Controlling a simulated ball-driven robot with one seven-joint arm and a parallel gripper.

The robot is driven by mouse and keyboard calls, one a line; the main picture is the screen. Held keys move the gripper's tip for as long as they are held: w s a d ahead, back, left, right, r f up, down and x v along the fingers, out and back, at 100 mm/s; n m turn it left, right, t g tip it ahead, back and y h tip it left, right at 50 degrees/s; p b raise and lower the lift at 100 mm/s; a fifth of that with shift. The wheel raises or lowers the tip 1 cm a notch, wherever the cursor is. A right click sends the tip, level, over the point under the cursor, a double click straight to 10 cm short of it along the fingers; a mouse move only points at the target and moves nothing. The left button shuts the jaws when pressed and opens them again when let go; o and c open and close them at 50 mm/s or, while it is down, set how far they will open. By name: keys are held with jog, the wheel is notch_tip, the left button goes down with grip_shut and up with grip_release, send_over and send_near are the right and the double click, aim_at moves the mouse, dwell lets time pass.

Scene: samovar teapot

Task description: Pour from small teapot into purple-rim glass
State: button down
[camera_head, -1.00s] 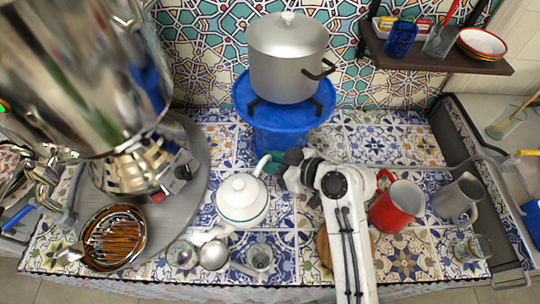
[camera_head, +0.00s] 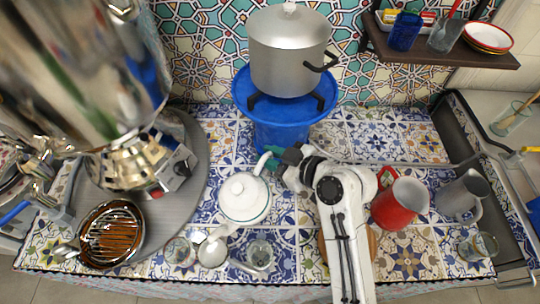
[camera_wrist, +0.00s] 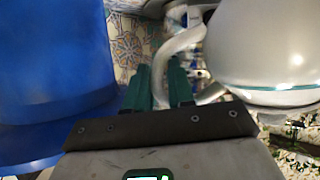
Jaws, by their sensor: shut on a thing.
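The small white teapot (camera_head: 244,198), with a thin dark-green line, is left of my gripper (camera_head: 272,158) in the head view. Its spout points to the lower left, over the small cups. Whether it touches the counter or is tilted is hard to tell. In the wrist view my gripper's green fingers (camera_wrist: 167,84) are shut on the curved handle (camera_wrist: 178,50), beside the teapot's body (camera_wrist: 262,55). One clear glass (camera_head: 180,251) stands left of the spout and another (camera_head: 260,254) right of it; I cannot make out a purple rim on either.
A round silver vessel (camera_head: 212,253) sits below the spout. A blue stand (camera_head: 275,137) with a big pot (camera_head: 288,55) is behind my gripper. The large samovar (camera_head: 120,165) is at left. A red pitcher (camera_head: 400,204) and a grey jug (camera_head: 461,197) are at right.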

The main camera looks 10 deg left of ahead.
jog(key=shift+n+t, duration=0.5)
jog(key=shift+n, duration=0.3)
jog(key=shift+s+a+r+p, duration=0.15)
jog(key=shift+r+p, duration=0.45)
jog(key=shift+r, duration=0.5)
jog(key=shift+s+r+p, duration=0.1)
jog(key=shift+r+p, duration=0.45)
jog(key=shift+r, duration=0.5)
jog(key=shift+s+a+r+n+t+p, duration=0.1)
jog(key=shift+s+r+n+t+p, duration=0.15)
jog(key=shift+r, duration=0.5)
jog(key=shift+s+a+r+n+t+p, duration=0.15)
jog(key=shift+s+r+n+p, duration=0.1)
jog(key=shift+r, duration=0.45)
dwell(1.8)
jog(key=shift+w+d+f, duration=0.1)
jog(key=shift+d+f, duration=0.05)
dwell(1.4)
